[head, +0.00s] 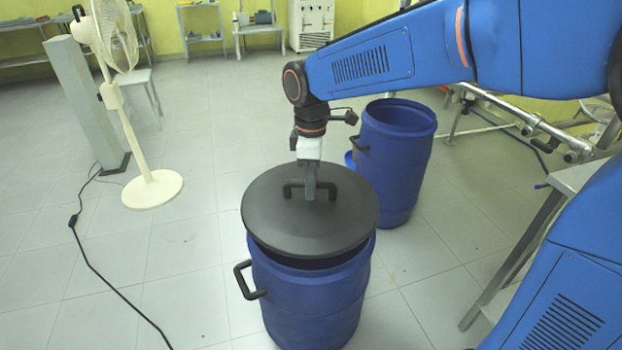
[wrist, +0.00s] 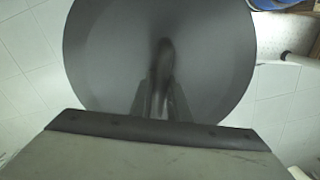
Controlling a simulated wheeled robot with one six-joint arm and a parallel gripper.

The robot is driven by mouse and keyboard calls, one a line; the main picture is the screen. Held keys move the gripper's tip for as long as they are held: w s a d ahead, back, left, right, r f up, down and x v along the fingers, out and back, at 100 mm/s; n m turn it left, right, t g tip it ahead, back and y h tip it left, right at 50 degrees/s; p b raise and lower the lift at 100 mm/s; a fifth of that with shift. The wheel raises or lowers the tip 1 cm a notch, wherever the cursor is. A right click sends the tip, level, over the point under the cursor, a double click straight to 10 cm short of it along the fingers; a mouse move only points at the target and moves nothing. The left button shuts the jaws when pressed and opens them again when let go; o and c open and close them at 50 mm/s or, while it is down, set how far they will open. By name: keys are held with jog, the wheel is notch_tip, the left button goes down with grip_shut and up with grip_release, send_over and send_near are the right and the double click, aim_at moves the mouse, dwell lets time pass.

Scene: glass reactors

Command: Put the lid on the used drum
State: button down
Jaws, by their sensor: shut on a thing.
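A round black lid (head: 275,225) with a handle on top is over the front blue drum (head: 310,300) in the head view. My gripper (head: 311,192) is shut on the lid's handle (head: 292,188). The lid looks a little above the drum's rim, with a dark gap showing at the front and right, and it sits slightly toward the back left. In the wrist view the lid (wrist: 100,60) fills the middle, with the gripper fingers (wrist: 160,100) at its handle. The lid hides the drum's opening.
A second blue drum (head: 395,160), open on top, stands behind to the right. A white fan (head: 140,130) stands at the left, with a black cable (head: 100,275) on the floor. A metal frame and bench (head: 545,220) are at the right. The tiled floor between is clear.

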aim_at(311, 203)
jog(key=shift+f, duration=2.45)
jog(key=shift+s+f, duration=0.1)
jog(key=shift+f, duration=0.25)
jog(key=shift+f, duration=0.15)
jog(key=c, duration=1.6)
grip_release()
jog(key=shift+r, duration=0.55)
notch_tip(311, 203, up, 16)
jog(key=shift+r, duration=0.2)
